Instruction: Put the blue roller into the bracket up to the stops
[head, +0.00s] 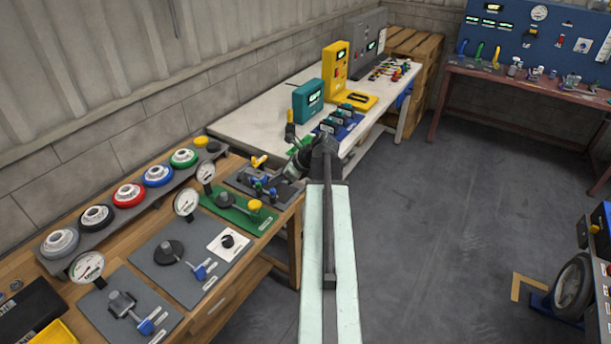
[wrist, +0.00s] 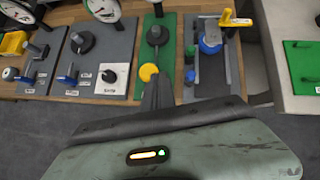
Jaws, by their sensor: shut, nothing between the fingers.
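In the wrist view, a blue rounded piece (wrist: 209,40), which looks like the blue roller, sits at the far part of a grey fixture (wrist: 212,75) with raised side rails, which looks like the bracket. I cannot tell whether it touches any stops. In the head view, the grey fixture with blue parts (head: 262,184) is partly hidden by my arm. My gripper (wrist: 157,82) is shut and empty in the wrist view. Its fingertips appear close to a yellow knob (wrist: 148,72), left of the grey fixture; I cannot tell whether they touch it.
A yellow handle (wrist: 234,20) stands at the fixture's far right corner. A green board (head: 240,210) carries the yellow knob and a gauge. Grey boards with gauges and a dial lie left. A white table (head: 262,118) with teal and yellow devices stands beyond.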

